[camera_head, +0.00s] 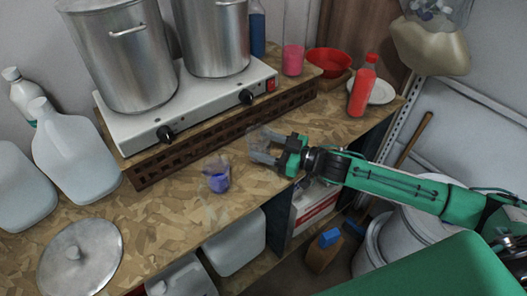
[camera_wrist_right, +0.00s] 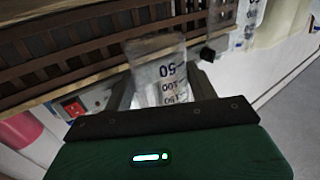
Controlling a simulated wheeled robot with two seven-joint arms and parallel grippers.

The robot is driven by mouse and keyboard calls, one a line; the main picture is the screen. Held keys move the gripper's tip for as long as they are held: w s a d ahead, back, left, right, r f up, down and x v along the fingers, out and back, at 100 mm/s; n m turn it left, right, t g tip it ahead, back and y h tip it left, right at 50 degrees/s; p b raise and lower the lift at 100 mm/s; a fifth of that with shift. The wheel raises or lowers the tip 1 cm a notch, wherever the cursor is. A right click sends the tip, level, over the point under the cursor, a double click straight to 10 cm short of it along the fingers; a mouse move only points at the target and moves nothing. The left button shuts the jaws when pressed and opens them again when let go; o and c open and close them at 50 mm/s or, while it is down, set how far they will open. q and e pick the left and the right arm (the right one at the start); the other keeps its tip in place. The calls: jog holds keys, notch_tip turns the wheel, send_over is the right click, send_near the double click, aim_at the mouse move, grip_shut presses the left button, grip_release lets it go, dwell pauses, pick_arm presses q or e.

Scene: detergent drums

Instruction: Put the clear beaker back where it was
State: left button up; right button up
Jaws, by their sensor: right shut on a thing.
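The clear beaker (camera_head: 257,141) is between the fingers of my right gripper (camera_head: 266,147), over the worktop in front of the hotplate. In the right wrist view the beaker (camera_wrist_right: 158,72) shows its printed volume marks between the two dark fingers, and it looks empty. My right gripper is shut on it. I cannot tell whether its base touches the worktop. A second beaker with blue-violet liquid (camera_head: 217,180) stands on the worktop, left of and nearer than the gripper, apart from it. My left gripper is not in view.
The hotplate (camera_head: 190,112) with two steel pots (camera_head: 118,60) stands on a brown slatted rack (camera_head: 215,135) behind the beaker. White jugs (camera_head: 75,155) and a steel lid (camera_head: 80,258) are at left. A red bottle (camera_head: 362,90) and red bowl (camera_head: 329,62) are at back right.

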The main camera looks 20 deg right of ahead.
notch_tip(320, 180, down, 3)
jog(key=shift+w+f+p, duration=0.15)
jog(key=shift+p, duration=0.45)
jog(key=shift+w+a+f, duration=0.15)
jog(key=shift+f, duration=0.2)
jog(key=o, duration=1)
jog(key=shift+f, duration=0.1)
